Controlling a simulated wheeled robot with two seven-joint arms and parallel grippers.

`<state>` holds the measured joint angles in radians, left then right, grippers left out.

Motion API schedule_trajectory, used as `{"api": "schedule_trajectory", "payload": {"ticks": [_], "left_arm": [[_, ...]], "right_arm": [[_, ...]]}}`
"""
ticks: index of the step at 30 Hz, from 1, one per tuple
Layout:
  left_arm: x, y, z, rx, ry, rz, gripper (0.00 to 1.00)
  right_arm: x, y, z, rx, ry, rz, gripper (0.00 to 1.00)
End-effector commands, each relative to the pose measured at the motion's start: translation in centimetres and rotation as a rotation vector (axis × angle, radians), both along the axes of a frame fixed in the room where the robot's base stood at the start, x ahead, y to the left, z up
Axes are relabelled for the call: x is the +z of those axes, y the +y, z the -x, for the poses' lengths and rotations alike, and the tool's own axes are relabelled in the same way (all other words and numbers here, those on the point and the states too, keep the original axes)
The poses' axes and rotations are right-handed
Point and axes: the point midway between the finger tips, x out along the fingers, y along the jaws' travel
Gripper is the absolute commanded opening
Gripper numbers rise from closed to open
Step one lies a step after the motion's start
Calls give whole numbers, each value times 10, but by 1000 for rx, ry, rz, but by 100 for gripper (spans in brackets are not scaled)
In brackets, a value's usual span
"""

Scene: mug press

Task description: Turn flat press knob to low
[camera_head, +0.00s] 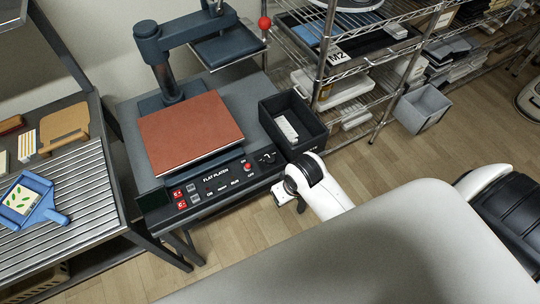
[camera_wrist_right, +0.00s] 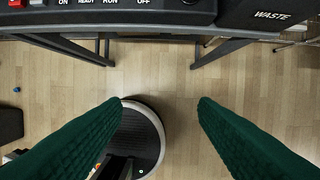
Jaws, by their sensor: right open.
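The flat press (camera_head: 165,195) stands on a grey table in the head view, with a brown-red platen (camera_head: 190,132) and a front panel labelled FLAT PLATEN. A dark knob (camera_head: 267,158) sits at the panel's right end. In the right wrist view, only the panel's lower edge (camera_wrist_right: 110,14) shows, with a dark round part (camera_wrist_right: 190,2) cut off at the top. My right gripper (camera_wrist_right: 160,102) is open and empty, its green fingers wide apart. In the head view, it hangs in front of the panel's right end, apart from the knob. My left gripper is not in view.
A black bin (camera_head: 292,122) holding a white item stands right of the press; the wrist view shows its WASTE label (camera_wrist_right: 272,15). A wire shelf (camera_head: 335,60) is behind it. A ridged table (camera_head: 70,205) with a blue dustpan-like tray (camera_head: 30,200) is at left.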

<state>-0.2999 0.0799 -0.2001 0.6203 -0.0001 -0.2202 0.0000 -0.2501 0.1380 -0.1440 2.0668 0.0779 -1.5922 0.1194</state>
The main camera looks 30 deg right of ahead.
Motion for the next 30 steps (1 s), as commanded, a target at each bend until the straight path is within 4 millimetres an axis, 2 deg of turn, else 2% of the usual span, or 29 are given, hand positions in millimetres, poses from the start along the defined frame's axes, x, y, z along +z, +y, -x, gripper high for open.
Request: {"api": "schedule_trajectory", "payload": {"ticks": [5, 10, 12, 16, 19, 23, 26, 30], "left_arm": [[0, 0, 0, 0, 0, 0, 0], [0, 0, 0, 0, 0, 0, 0], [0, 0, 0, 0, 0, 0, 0], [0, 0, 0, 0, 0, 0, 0], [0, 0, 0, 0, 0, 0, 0], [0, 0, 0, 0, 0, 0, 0], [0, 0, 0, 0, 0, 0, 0], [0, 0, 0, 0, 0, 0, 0]], "right_arm": [[-3, -5, -44, -54, 40, -2, 54], [-5, -15, -103, -142, 102, -4, 54], [-2, -21, -129, -189, 131, -5, 54], [7, -30, -165, -262, 175, -9, 54], [13, -35, -180, -299, 197, -12, 54], [13, -38, -187, -320, 209, -13, 54], [4, -38, -187, -322, 211, -14, 54], [-19, -37, -186, -320, 212, -13, 54]]}}
